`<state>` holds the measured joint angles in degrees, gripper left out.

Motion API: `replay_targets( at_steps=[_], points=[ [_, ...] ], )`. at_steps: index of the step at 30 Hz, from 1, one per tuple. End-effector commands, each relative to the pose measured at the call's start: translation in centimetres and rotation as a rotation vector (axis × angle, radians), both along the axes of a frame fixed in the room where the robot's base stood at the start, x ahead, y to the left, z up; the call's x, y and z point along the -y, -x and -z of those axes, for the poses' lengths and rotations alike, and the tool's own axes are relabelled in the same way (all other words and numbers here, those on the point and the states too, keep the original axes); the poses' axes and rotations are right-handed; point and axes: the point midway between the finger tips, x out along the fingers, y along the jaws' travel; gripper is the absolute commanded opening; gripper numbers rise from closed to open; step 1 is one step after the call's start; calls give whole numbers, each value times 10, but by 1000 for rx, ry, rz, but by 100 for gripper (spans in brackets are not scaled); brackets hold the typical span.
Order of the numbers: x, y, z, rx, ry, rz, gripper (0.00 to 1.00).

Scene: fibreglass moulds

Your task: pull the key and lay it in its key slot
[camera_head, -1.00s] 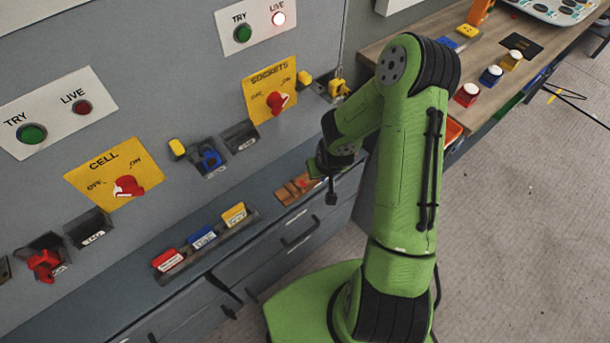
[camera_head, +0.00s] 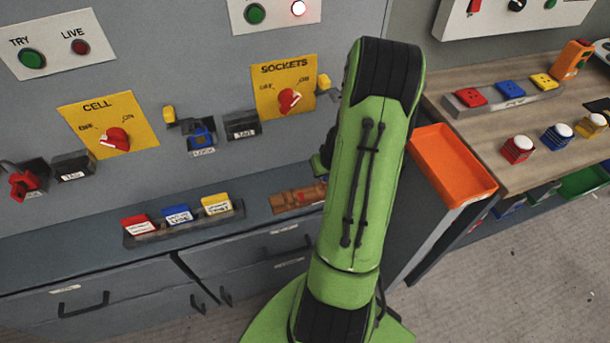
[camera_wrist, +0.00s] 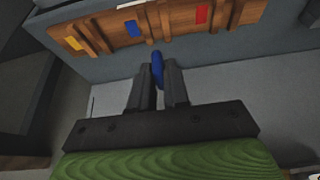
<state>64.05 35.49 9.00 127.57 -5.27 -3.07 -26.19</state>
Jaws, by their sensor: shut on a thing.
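A blue key (camera_wrist: 157,70) is pinched between the two dark fingers of my gripper (camera_wrist: 158,88) in the wrist view. Only its upper end shows; the fingers hide the rest. Ahead of it is a wooden key rack (camera_wrist: 170,27) with grooves and yellow, blue (camera_wrist: 131,28) and red marks. In the picture the key's tip lies just below the rack's edge, near the blue mark; I cannot tell their true gap. In the head view the rack (camera_head: 290,199) lies on the grey ledge, partly behind my green arm, which hides the gripper's fingers.
The wall panel carries a CELL switch (camera_head: 116,138), a SOCKETS switch (camera_head: 289,100) and a blue lock piece (camera_head: 201,138). A tray (camera_head: 240,213) of red, blue and yellow tags stands left of the rack. An orange bin (camera_head: 450,165) and wooden bench are at right.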

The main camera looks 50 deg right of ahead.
Motion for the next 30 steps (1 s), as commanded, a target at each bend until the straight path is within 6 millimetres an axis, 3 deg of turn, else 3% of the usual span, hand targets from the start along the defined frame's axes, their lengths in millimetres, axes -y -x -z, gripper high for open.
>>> replay_targets(
  at_steps=[8, 30],
  points=[
    [2, 2, 7, 1, 0, 3, 0],
    [1, 1, 59, 0, 0, 2, 0]
  ],
)
